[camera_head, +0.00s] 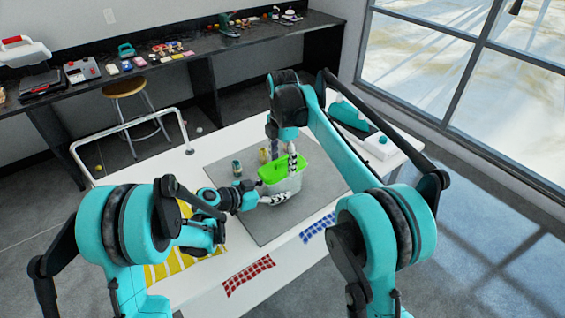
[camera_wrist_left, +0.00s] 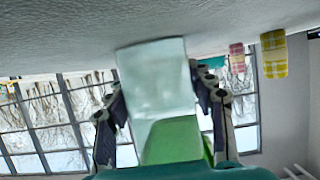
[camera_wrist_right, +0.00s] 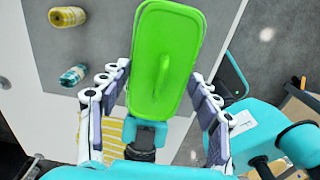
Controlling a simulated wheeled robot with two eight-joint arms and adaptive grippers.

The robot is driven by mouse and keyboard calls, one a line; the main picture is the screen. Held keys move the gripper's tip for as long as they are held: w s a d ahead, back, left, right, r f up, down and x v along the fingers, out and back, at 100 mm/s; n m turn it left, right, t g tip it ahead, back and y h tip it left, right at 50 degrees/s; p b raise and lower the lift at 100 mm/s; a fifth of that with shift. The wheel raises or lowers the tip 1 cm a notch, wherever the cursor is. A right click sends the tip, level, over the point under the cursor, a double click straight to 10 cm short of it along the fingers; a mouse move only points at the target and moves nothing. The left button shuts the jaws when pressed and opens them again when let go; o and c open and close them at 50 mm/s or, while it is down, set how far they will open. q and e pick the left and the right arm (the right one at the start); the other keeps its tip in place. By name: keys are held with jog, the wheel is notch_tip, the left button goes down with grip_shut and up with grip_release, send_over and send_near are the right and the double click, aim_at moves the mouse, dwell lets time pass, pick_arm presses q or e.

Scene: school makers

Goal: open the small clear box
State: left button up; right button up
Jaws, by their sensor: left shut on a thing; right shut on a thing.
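The small clear box (camera_head: 287,187) stands on the grey mat (camera_head: 232,160) on the white table. Its bright green lid (camera_head: 281,171) is at the top of the box; I cannot tell whether it is seated or slightly raised. My left gripper (camera_head: 276,198) is low at the box, shut on its clear body (camera_wrist_left: 155,80), with a finger on each side. My right gripper (camera_head: 281,160) reaches down from above and is shut on the lid (camera_wrist_right: 166,55). The lid's raised handle shows between the fingers in the right wrist view. There the lid hides the box.
Two small thread-like rolls, one teal (camera_wrist_right: 73,75) and one yellow (camera_wrist_right: 67,17), stand on the mat beside the box. White-and-teal items (camera_head: 379,146) stand at the right edge.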

jog(key=shift+r, duration=0.1)
jog(key=shift+r, duration=2)
pick_arm(q)
jog(key=o, duration=1.8)
jog(key=shift+c, duration=0.2)
